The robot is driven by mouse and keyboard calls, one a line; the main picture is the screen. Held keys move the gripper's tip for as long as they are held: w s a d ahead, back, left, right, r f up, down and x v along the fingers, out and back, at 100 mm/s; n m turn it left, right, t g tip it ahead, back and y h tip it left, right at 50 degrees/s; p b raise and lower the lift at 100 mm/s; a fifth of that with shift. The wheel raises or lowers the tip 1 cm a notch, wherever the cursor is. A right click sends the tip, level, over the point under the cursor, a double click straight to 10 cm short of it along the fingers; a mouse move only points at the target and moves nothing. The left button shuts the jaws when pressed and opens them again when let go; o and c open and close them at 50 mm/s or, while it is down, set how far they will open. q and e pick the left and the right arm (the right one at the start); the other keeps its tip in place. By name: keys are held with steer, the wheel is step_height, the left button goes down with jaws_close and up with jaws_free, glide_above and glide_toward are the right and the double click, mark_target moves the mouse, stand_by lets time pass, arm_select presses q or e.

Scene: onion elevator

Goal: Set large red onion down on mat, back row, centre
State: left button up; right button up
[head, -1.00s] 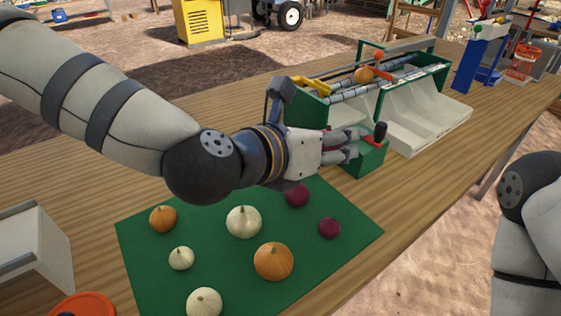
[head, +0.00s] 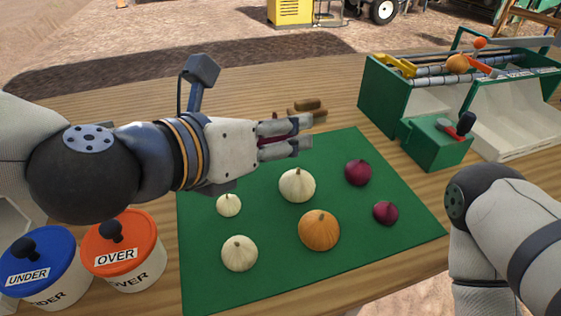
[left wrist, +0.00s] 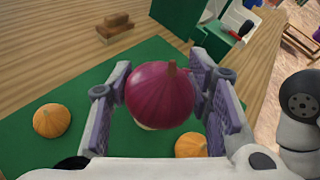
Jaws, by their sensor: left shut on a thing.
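My left gripper (head: 290,137) is over the back part of the green mat (head: 385,250), shut on the large red onion (head: 270,141). The fingers mostly hide the onion in the head view. In the left wrist view the onion (left wrist: 160,95) sits between the two finger pads, stem up. It appears held above the mat, but the exact height is unclear. Two smaller red onions (head: 358,173) (head: 385,212) lie on the mat's right side. My right gripper is out of view; only part of that arm shows at the right.
Smaller white ones (head: 239,253) (head: 228,205) lie left. A brown wooden block (head: 307,107) is behind the mat. OVER (head: 123,250) and UNDER (head: 45,275) buckets stand left; a green machine (head: 436,143) stands right.

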arm_select(q)
steer(key=w+f, duration=0.2)
steer(key=w, duration=0.1)
steer(key=w+f+b, duration=0.1)
steer(key=w+f, duration=0.2)
steer(key=w, duration=0.1)
steer(key=w+f, duration=0.2)
steer(key=w, duration=0.1)
steer(key=shift+w+d+f+b, duration=0.2)
steer(key=shift+d+f+b, duration=0.1)
steer(key=shift+d+f, duration=0.1)
steer(key=f, duration=0.3)
steer(key=shift+w+b, duration=0.25)
steer(key=shift+b, duration=0.05)
steer(key=shift+f, duration=0.15)
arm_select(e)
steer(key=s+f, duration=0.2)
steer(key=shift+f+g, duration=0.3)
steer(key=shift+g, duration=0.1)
arm_select(q)
steer(key=shift+f, duration=0.1)
steer(key=shift+f, duration=0.15)
steer(key=o, duration=1.2)
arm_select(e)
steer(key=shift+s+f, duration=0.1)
